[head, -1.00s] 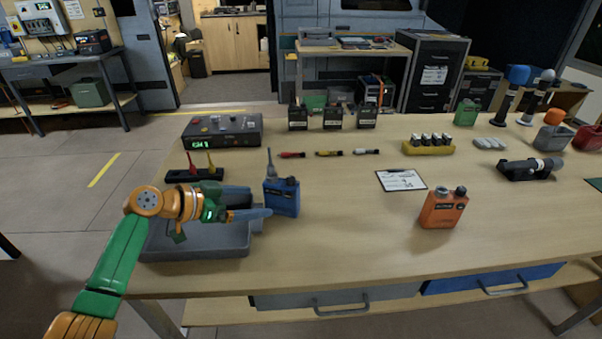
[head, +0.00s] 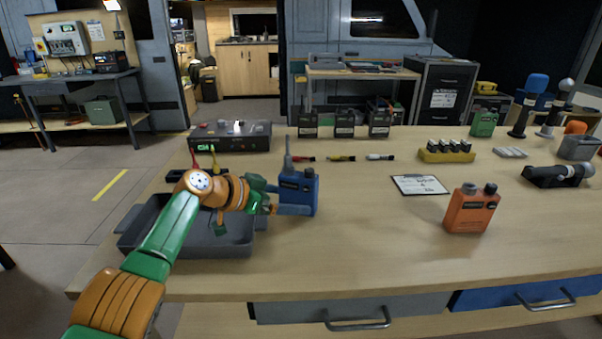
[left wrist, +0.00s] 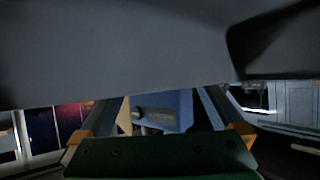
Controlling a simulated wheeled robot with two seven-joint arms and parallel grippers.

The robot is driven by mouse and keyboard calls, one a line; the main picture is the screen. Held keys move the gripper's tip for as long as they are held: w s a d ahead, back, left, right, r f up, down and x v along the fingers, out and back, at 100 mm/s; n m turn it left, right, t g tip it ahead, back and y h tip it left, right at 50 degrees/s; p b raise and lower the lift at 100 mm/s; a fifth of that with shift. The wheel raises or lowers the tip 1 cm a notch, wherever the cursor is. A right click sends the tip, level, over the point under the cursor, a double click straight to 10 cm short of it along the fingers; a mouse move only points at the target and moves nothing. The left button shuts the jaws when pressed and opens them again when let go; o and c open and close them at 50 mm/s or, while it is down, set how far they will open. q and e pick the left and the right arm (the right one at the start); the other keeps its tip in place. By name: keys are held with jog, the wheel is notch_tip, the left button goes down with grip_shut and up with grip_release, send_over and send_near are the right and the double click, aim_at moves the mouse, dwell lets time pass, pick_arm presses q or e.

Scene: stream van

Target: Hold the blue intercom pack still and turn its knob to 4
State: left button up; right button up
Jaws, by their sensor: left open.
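The blue intercom pack (head: 299,193) stands upright on the workbench, just right of the grey tray. A grey antenna rises from its top left, and a small dark knob (head: 310,171) sits at its top right; its number setting is too small to read. My left gripper (head: 292,203) reaches in from the left, open, with one finger across the pack's near side and the other mostly hidden behind it. In the left wrist view the blue pack (left wrist: 172,108) sits between the two fingers. My right gripper is not in view.
The grey tray (head: 135,240) lies under my left forearm. An orange pack (head: 471,209) stands to the right, with a clipboard (head: 420,185) behind it. Markers (head: 341,158) lie behind the blue pack. The bench between the blue and orange packs is clear.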

pick_arm(q)
grip_shut()
jog(key=shift+c, duration=1.2)
grip_release()
